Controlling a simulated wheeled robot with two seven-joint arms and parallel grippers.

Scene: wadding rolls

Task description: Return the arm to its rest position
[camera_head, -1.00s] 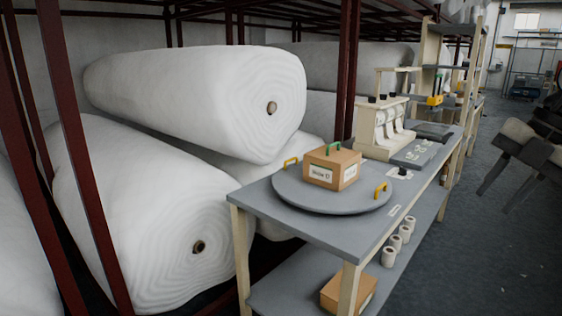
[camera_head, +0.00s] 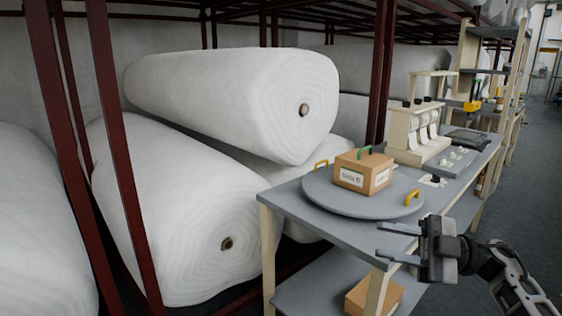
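My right gripper (camera_head: 382,241) reaches in from the lower right with its two grey fingers pointing left. The fingers are apart with nothing between them. In the picture it overlaps the front right edge of the grey workbench (camera_head: 335,232). My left gripper is not in view. A cardboard box (camera_head: 380,180) with a green handle and a white label sits on a round grey turntable (camera_head: 330,200) with yellow handles, on the bench top.
Large white wadding rolls (camera_head: 230,95) lie on the dark red rack (camera_head: 115,130) at left. A cream dispenser (camera_head: 408,135) stands farther along the bench. Another cardboard box (camera_head: 365,296) is on the lower shelf. Grey floor (camera_head: 545,190) at right looks clear.

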